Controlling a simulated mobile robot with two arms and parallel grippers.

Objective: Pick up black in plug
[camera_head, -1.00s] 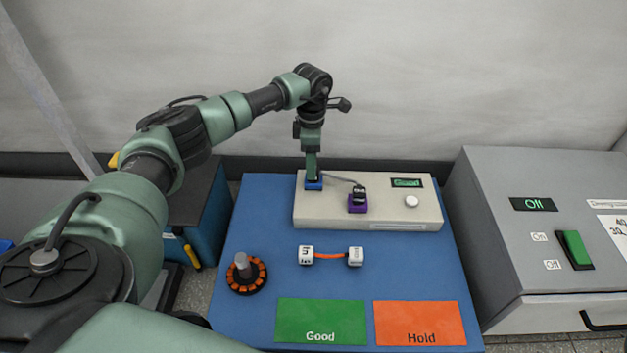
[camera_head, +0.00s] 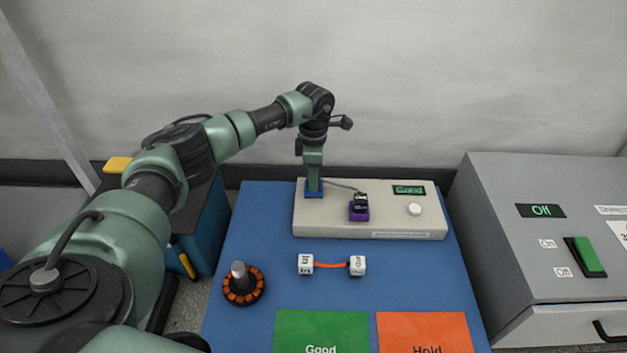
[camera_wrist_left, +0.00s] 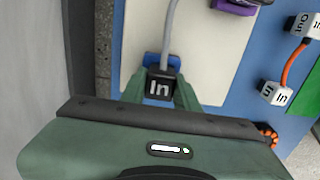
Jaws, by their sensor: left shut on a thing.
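The black In plug (camera_wrist_left: 160,86) sits between the fingers of my left gripper (camera_head: 313,186), at the blue socket (camera_head: 314,195) on the left of the beige test box. My left gripper is shut on it, pointing down; in the head view the fingers hide the plug. In the left wrist view the blue socket (camera_wrist_left: 153,60) shows just behind the plug, and I cannot tell whether they are apart. A grey cable runs from it to the black Out plug (camera_head: 361,200), which sits in the purple socket (camera_head: 359,214). My right gripper is not in view.
The beige test box (camera_head: 330,222) has a lit "Good" display (camera_head: 409,190) and a white button (camera_head: 414,209). White plugs with an orange cable (camera_head: 330,265), a hub motor (camera_head: 243,285), a green Good mat (camera_head: 322,325) and an orange Hold mat (camera_head: 425,325) lie in front. A grey machine (camera_head: 500,240) stands right.

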